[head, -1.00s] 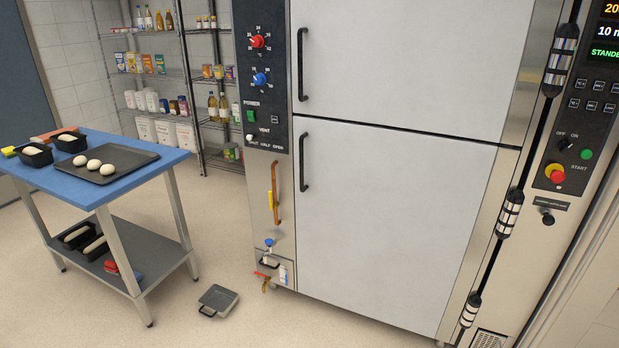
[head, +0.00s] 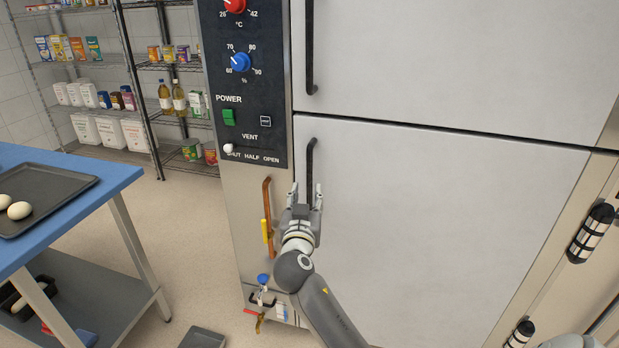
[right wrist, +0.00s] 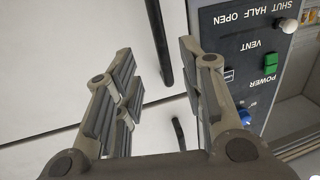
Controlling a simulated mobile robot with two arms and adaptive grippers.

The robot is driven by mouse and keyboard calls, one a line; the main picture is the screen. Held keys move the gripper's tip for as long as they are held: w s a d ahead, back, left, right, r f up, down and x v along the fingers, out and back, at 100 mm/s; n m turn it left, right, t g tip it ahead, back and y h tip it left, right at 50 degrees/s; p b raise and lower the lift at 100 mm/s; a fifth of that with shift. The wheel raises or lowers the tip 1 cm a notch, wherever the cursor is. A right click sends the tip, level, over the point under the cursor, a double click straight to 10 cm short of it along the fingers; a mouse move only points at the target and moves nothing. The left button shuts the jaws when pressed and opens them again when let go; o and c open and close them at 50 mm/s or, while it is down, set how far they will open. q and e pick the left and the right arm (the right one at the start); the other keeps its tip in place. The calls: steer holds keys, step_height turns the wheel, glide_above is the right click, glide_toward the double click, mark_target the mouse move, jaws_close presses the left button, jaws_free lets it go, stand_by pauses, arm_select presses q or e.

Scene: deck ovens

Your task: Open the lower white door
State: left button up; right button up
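The lower white door (head: 440,230) is shut, flush with the cabinet front. Its black vertical bar handle (head: 310,160) is at the door's upper left. My right gripper (head: 306,188) is open in front of the handle's lower part, one finger on each side of it in the head view. The right wrist view is upside down; there the handle (right wrist: 160,42) shows in the gap between the open fingers (right wrist: 158,85). I see no finger closed on it. The gripper hides the handle's lower end in the head view. My left gripper is not in view.
The upper white door (head: 450,60) is shut, its handle (head: 310,50) just above. Left of the doors are a control panel (head: 243,110), a copper-coloured pipe with a yellow lever (head: 266,232), and a blue-knobbed valve (head: 263,280). A blue table (head: 125,177) stands at left.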

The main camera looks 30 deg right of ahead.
mark_target(309, 177)
steer(key=p+x, duration=0.1)
steer(key=x, duration=0.8)
steer(key=shift+w+d, duration=0.4)
steer(key=shift+w, duration=0.1)
steer(key=shift+w+d, duration=0.1)
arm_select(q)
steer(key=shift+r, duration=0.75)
arm_select(e)
jaws_close()
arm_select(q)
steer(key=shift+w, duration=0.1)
